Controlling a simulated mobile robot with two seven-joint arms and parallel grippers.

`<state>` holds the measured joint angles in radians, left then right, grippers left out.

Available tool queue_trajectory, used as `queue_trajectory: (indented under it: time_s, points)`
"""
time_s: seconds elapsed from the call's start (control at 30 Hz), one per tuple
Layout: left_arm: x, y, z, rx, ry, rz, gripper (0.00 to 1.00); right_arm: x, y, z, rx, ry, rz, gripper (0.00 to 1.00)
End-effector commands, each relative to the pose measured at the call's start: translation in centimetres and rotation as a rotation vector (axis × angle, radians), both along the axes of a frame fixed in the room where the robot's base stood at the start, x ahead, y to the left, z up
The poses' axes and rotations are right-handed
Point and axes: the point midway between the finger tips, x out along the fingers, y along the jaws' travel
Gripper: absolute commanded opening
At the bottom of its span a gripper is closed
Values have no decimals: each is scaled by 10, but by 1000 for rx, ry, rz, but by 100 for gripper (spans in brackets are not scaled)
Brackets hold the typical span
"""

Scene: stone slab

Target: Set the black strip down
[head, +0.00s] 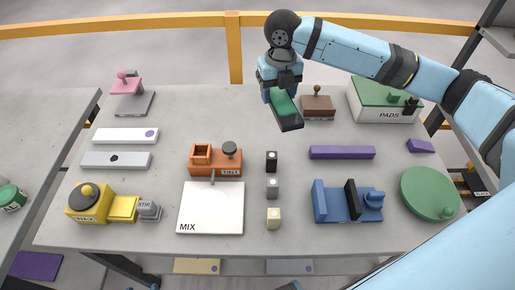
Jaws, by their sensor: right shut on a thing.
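My right gripper (281,88) comes in from the upper right and points down over the back middle of the slab. It is shut on the black strip (291,123), which shows a green face on its upper part and a black lower end. The strip is tilted, its upper end hidden by the gripper. It appears to be held above the stone slab (230,115); I cannot tell whether its lower end touches anything. My left gripper is not in view.
A brown block with a knob (317,107) stands just right of the strip. A black block (271,161) stands nearer, and an orange holder (215,160) is left of it. A purple strip (342,153) lies to the right.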

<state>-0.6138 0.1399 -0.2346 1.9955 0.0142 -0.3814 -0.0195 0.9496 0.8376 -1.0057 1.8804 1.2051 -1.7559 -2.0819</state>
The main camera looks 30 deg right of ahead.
Motion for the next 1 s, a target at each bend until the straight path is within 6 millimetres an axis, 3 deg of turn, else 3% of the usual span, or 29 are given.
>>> queue_trajectory:
  time_s: [0.2, 0.47, 1.0]
  points:
    - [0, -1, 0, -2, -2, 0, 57, -4, -6, 3, -1, -1, 348, 20]
    - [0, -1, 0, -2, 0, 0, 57, -6, -8, -5, -1, 3, 503, 20]
    - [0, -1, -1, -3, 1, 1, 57, -7, -7, -134, -1, 3, 505, 20]
